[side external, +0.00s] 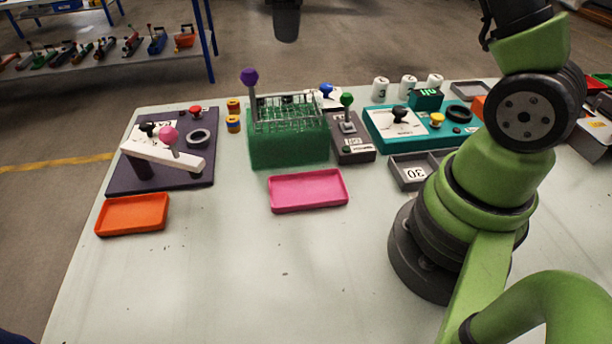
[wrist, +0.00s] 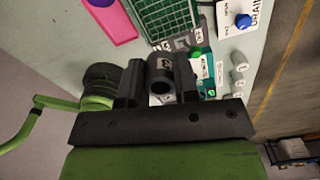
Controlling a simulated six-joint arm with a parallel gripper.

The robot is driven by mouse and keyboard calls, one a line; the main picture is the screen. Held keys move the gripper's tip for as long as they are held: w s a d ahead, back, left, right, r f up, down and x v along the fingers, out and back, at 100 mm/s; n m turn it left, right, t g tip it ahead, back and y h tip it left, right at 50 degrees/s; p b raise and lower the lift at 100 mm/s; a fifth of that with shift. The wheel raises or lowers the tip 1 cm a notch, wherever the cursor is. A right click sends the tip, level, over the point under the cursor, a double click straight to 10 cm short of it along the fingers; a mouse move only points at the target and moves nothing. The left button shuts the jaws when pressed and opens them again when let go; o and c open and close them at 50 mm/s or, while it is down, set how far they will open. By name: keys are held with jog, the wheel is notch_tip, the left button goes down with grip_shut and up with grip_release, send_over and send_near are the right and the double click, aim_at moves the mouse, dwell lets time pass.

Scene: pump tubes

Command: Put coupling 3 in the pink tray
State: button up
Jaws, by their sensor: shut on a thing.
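My gripper (wrist: 160,82) shows in the wrist view, with its two dark fingers closed on either side of coupling 3 (wrist: 161,86). The coupling is a dark grey hollow cylinder with a "3" on its label, and its open end faces the camera. The pink tray (side external: 308,190) lies empty on the table in front of the green rack in the side view. Part of it also shows at the top left of the wrist view (wrist: 112,20), apart from the gripper.
The green rack (side external: 288,148) holds clear tubes behind the pink tray. An orange tray (side external: 132,215) and a dark lever board (side external: 190,178) are at left. A grey valve block (side external: 352,150), a teal board (side external: 385,135) and a grey tray (side external: 400,172) are at right. The front table is clear.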

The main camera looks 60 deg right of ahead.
jog(key=s+a+n, duration=0.5)
jog(key=n, duration=1.2)
send_over(307, 193)
notch_tip(307, 193, down, 18)
jog(key=shift+f, duration=2.4)
jog(key=shift+f, duration=0.1)
jog(key=o, duration=1)
jog(key=shift+c, duration=0.2)
